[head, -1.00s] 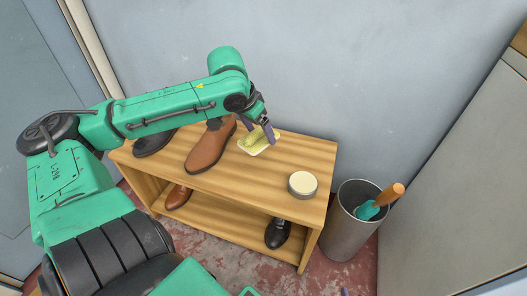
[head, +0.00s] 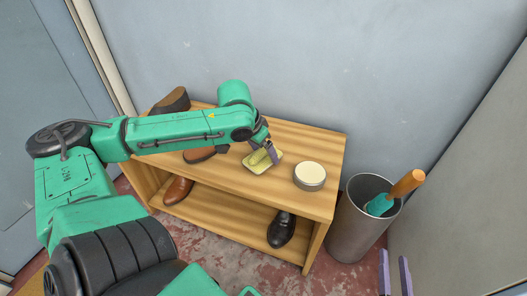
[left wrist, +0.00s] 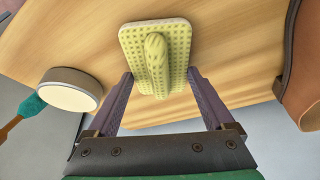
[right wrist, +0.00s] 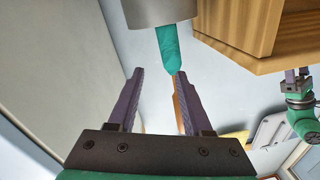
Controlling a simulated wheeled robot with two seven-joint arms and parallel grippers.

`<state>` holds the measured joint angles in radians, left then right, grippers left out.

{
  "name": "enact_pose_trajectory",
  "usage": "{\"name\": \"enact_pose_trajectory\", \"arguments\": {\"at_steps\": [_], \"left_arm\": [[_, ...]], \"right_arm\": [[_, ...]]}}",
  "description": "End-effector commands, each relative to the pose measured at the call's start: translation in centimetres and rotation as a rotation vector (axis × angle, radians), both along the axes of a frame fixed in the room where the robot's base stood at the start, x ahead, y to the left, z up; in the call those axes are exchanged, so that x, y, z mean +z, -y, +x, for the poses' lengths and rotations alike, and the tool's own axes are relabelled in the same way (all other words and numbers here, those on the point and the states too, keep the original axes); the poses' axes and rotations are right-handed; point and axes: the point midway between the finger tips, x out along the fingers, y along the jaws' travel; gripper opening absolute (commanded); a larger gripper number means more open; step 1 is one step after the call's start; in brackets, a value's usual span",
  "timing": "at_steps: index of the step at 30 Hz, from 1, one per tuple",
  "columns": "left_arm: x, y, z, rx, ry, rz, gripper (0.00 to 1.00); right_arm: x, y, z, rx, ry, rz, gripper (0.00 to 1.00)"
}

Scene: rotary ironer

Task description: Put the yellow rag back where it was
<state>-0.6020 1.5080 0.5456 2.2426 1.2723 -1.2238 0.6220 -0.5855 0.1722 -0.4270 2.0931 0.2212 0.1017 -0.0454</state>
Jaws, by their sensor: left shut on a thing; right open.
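The yellow rag (head: 262,163) is at the middle of the wooden shelf unit's top board (head: 297,143), left of the round tin (head: 310,175). My left gripper (head: 265,150) is at the rag and shut on it. In the left wrist view the rag (left wrist: 135,40) is a waffle-textured square with a raised fold, between the fingers (left wrist: 160,75). I cannot tell whether the rag touches the board. My right gripper (head: 396,272) is open and empty at the lower right. It also shows in the right wrist view (right wrist: 157,75).
A brown boot (head: 205,155) and a dark shoe (head: 170,100) stand on the top board, partly behind my left arm. A brown shoe (head: 178,191) and a black shoe (head: 281,230) are on the lower shelf. A metal bin (head: 350,225) holds a teal tool with an orange handle (head: 406,183).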

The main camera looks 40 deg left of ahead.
Motion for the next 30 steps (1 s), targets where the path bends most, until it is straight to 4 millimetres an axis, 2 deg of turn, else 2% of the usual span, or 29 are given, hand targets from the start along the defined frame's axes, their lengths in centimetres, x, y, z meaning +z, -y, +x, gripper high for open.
{"name": "enact_pose_trajectory", "arguments": {"at_steps": [8,9,10,23,26,30], "left_arm": [[-0.2,0.0,0.0,0.0,0.002,0.0,0.34],[-0.2,0.0,0.0,0.0,0.002,0.0,0.98],[-0.2,0.0,0.0,0.0,0.002,0.0,1.0],[0.5,0.0,-0.1,0.001,0.001,-0.001,1.0],[1.0,0.0,-0.3,0.001,0.002,-0.001,1.0],[1.6,0.0,-0.6,0.001,0.001,-0.002,1.0]], "right_arm": [[-0.3,0.0,-0.2,0.002,-0.01,-0.001,0.5],[-0.4,0.0,-0.2,0.002,-0.014,-0.002,0.5],[-0.4,0.0,-0.2,0.002,-0.014,-0.002,0.5],[-0.1,-0.1,-0.1,0.004,-0.017,0.001,0.5],[-1.2,-0.2,-0.9,0.01,-0.064,-0.002,0.5],[-4.8,-0.4,-3.2,0.029,-0.177,-0.026,0.5]]}}
